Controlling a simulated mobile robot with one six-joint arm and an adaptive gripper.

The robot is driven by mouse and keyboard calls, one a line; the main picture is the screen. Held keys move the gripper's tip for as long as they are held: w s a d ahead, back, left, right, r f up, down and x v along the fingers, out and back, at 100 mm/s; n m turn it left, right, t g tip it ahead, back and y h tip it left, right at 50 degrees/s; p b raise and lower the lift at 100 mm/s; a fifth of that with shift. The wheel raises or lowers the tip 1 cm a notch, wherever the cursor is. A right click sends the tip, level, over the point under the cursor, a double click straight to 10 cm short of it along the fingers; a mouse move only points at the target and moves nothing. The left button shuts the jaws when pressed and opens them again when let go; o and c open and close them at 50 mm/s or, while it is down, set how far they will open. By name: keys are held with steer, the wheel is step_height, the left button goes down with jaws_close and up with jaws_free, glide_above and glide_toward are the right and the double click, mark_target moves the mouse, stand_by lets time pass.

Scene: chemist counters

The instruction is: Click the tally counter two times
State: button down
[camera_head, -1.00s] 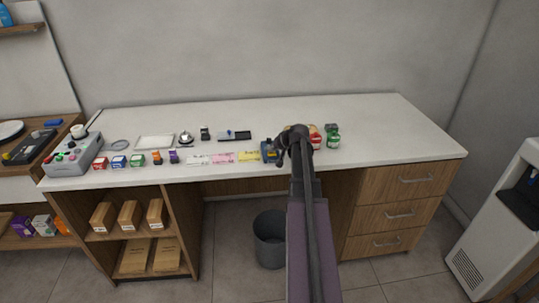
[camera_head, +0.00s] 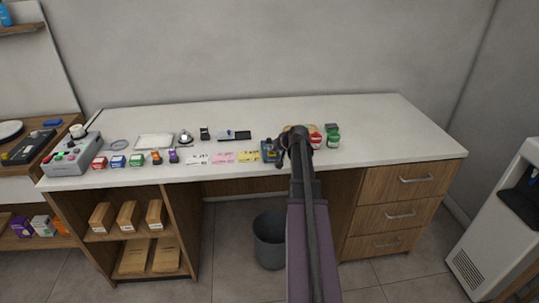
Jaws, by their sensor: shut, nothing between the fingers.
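No item on the white counter (camera_head: 300,112) can be told for certain as the tally counter at this size. A small dark item (camera_head: 205,133) stands near the back left, and a small blue-and-dark item (camera_head: 269,151) stands near the front edge. My gripper (camera_head: 281,157) is at the end of my arm, close to the right side of the blue-and-dark item. It is shut and holds nothing. Its fingertips are small and dark here, and I cannot tell whether they touch that item. My arm hides part of the counter behind it.
A silver bell (camera_head: 186,138), small boxes (camera_head: 118,161) and paper slips (camera_head: 223,157) lie to the left. A red-and-white jar (camera_head: 316,139) and a green jar (camera_head: 333,138) stand right of my arm. A grey button device (camera_head: 72,155) is far left. The counter's right part is clear.

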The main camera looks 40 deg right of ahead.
steer(key=shift+r, duration=0.1)
stand_by(0.3)
steer(key=shift+r+p, duration=0.7)
steer(key=shift+p, duration=0.2)
steer(key=shift+r+p, duration=2.5)
steer(key=shift+r, duration=0.05)
steer(key=shift+r+p, duration=1.9)
steer(key=shift+f, duration=0.25)
